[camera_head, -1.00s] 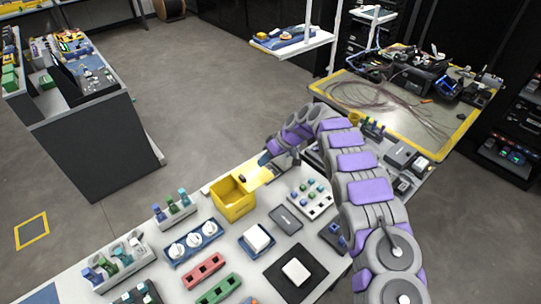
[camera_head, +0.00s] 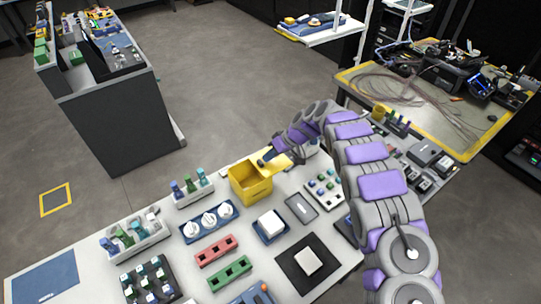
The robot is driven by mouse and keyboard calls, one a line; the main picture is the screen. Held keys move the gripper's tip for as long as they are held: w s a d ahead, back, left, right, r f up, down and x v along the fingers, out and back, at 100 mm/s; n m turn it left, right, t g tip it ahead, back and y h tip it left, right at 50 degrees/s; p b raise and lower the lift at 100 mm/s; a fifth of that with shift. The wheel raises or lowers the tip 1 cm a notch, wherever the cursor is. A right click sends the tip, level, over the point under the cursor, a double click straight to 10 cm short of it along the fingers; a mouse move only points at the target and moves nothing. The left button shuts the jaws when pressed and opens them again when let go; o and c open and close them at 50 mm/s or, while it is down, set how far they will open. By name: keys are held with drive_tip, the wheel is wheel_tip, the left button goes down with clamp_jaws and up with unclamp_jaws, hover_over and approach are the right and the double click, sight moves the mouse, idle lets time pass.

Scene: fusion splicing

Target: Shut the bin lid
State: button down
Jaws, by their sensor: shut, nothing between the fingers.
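The yellow bin (camera_head: 252,188) stands on the near white table, its top open. Its yellow lid (camera_head: 283,162) is swung open and sticks out from the bin's right rear side. My gripper (camera_head: 266,159) is shut and empty at the far left edge of the lid, close to the bin's rear rim. The fingertips are small and dark here, so I cannot tell whether they touch the lid. My wrist and arm reach in from the right, above the table.
A rack of coloured connectors (camera_head: 192,186), a blue tray with white round parts (camera_head: 209,221) and a white block on a blue base (camera_head: 271,225) stand near the bin. A grey tray (camera_head: 301,208) lies to its right. Open floor lies behind the table.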

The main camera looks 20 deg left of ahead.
drive_tip(key=s+a, duration=0.6)
drive_tip(key=s, duration=0.2)
drive_tip(key=shift+a, duration=0.35)
drive_tip(key=shift+w, duration=0.15)
